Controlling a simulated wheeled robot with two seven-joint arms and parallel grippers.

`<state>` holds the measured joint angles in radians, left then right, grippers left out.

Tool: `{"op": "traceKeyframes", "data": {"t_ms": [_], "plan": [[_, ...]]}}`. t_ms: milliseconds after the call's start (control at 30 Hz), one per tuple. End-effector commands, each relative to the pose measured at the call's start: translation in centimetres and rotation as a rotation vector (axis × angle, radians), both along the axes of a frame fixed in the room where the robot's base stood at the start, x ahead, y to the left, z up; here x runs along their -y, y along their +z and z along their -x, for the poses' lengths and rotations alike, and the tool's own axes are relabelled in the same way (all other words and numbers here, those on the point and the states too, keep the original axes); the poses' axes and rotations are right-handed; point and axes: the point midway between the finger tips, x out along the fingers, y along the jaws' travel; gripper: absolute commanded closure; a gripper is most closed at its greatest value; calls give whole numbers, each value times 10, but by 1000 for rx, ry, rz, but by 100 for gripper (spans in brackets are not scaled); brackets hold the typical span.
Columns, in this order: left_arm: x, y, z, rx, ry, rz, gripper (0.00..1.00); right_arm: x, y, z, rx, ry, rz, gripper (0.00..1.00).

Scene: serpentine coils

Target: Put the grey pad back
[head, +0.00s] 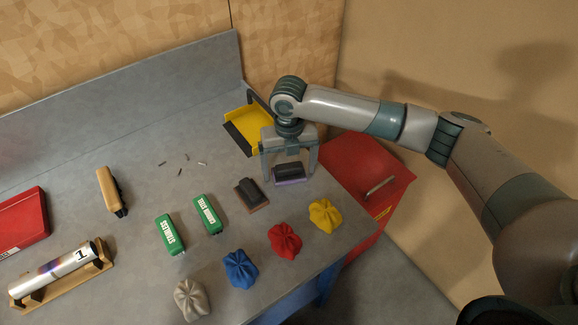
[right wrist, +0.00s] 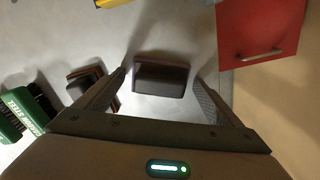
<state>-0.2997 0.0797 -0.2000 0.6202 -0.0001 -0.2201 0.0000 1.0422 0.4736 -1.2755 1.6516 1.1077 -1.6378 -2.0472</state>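A crumpled grey pad (head: 192,299) lies at the front of the bench in the head view, left of the blue, red and yellow ones. Nothing touches it. My right gripper (head: 288,177) is far from it, at the bench's right side, pointing down with its fingers apart. Between the fingers is a dark block with a purplish base (head: 290,174). In the right wrist view the same dark block (right wrist: 161,76) shows gaps to both fingers, so the gripper is open. My left gripper is not in view.
A brown block with a dark top (head: 251,194) stands left of the gripper. Two green brushes (head: 207,214), a wooden-handled brush (head: 111,191) and a tube on a wooden stand (head: 54,272) lie further left. A yellow tray (head: 248,130) is behind; a red cabinet (head: 372,184) is right.

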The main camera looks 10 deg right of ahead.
Motion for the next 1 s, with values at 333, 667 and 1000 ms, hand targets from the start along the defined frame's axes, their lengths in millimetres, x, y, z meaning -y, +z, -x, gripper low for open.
{"op": "traceKeyframes", "data": {"t_ms": [333, 667, 1000], "plan": [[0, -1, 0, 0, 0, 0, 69, 0, 4, 0, 1, 0, -1, 12], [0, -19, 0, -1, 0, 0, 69, -1, 43, -1, 4, 0, -2, 12], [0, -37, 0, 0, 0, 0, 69, 0, 101, -1, 3, 0, 0, 12]]}}
